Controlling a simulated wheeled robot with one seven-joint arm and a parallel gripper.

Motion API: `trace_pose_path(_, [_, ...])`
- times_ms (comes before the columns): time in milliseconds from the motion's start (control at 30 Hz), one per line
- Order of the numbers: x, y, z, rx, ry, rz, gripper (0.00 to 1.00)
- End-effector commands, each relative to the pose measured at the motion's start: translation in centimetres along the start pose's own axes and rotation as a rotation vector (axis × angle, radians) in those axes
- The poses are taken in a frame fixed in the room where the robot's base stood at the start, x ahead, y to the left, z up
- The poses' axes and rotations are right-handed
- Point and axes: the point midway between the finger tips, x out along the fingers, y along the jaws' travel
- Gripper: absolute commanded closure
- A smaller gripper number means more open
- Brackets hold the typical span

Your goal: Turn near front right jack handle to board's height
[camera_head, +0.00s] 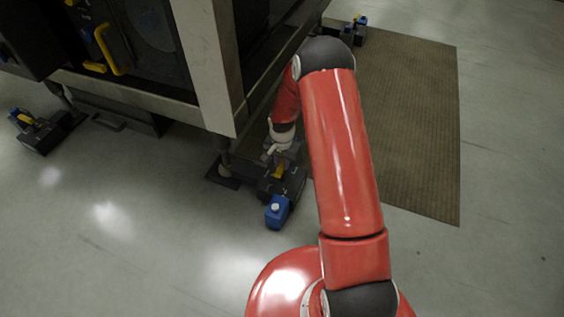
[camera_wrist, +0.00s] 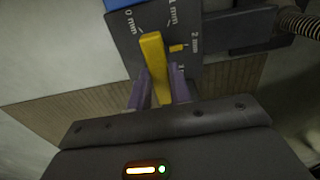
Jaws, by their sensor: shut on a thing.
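The near front right jack (camera_head: 262,187) is a dark block on the floor beside the machine's front right corner, with a blue box-shaped part (camera_head: 277,210) at its near end. Its yellow handle (camera_head: 279,170) also shows in the wrist view (camera_wrist: 152,50), over a dark scale plate (camera_wrist: 122,30) marked 0 mm, 1 mm and 2 mm. The handle's far end lies between the 0 mm and 1 mm marks. A small yellow pointer (camera_wrist: 177,48) sits right of it. My gripper (camera_wrist: 158,88) is shut on the handle, one purplish finger on each side. I cannot make out a board giving a height.
The machine (camera_head: 215,70) stands over the jack, its light corner post close to my arm. Another jack (camera_head: 40,130) is at the left and one (camera_head: 355,28) at the back. A brown mat (camera_head: 415,120) lies right. A ribbed hose (camera_wrist: 300,22) shows at the wrist view's upper right.

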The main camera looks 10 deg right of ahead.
Motion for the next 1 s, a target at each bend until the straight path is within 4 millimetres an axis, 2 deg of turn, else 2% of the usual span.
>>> trace_pose_path(367, [0.01, 0.01, -0.02, -0.176, 0.0, 0.0, 1.0])
trace_pose_path(1000, [-0.06, 0.04, -0.02, -0.758, -0.001, 0.0, 1.0])
